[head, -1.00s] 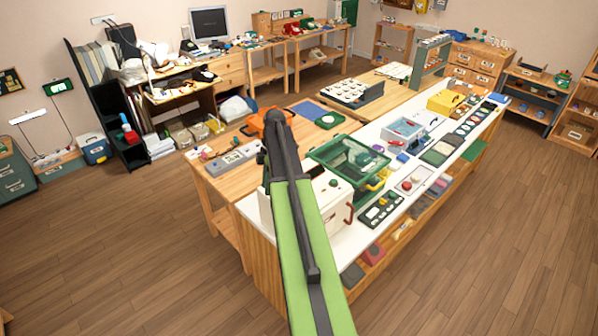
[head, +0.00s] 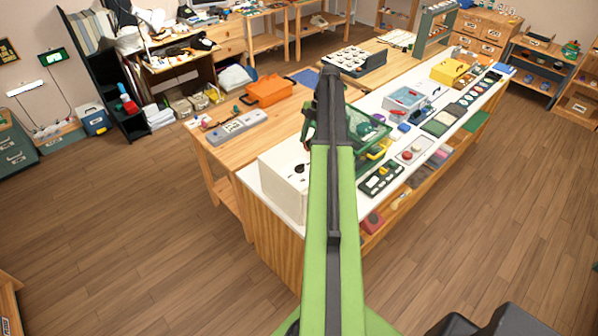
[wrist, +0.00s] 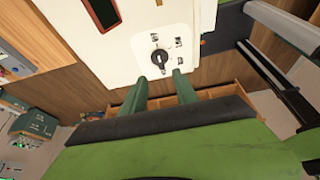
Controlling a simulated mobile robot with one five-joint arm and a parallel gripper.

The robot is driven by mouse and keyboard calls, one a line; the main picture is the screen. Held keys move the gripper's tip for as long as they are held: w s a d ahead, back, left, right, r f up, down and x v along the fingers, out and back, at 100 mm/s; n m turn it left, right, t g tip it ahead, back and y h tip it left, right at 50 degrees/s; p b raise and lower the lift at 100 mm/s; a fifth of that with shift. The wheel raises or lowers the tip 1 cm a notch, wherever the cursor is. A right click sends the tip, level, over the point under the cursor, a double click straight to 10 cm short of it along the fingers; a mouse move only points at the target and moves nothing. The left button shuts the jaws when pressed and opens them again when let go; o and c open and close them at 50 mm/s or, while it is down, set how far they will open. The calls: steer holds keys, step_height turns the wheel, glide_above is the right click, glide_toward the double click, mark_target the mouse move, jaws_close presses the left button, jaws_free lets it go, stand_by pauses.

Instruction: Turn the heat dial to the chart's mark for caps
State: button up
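The heat dial (wrist: 159,57) is a small dark round knob with a pointer, on a pale face of the white box (wrist: 140,25). Small marks (wrist: 179,42) stand around it, too small to read. My gripper (wrist: 161,75) shows two green fingers, open, with an empty gap. In the wrist view the dial lies just beyond the fingertips, between their lines; I see no contact. In the head view the white box (head: 283,185) is at the counter's near left end, partly behind my arm. I cannot make out a chart for caps.
A green-framed bin (head: 371,135) stands right of the box, with a dark button panel (head: 380,180) nearby. An orange case (head: 268,90) and a grey strip (head: 238,126) lie on the wooden table. Open floor lies in front and left.

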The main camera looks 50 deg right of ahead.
mark_target(300, 165)
steer(key=b+x, duration=0.7)
steer(key=x, duration=0.3)
steer(key=shift+b, duration=0.35)
steer(key=shift+r, duration=0.1)
jaws_close()
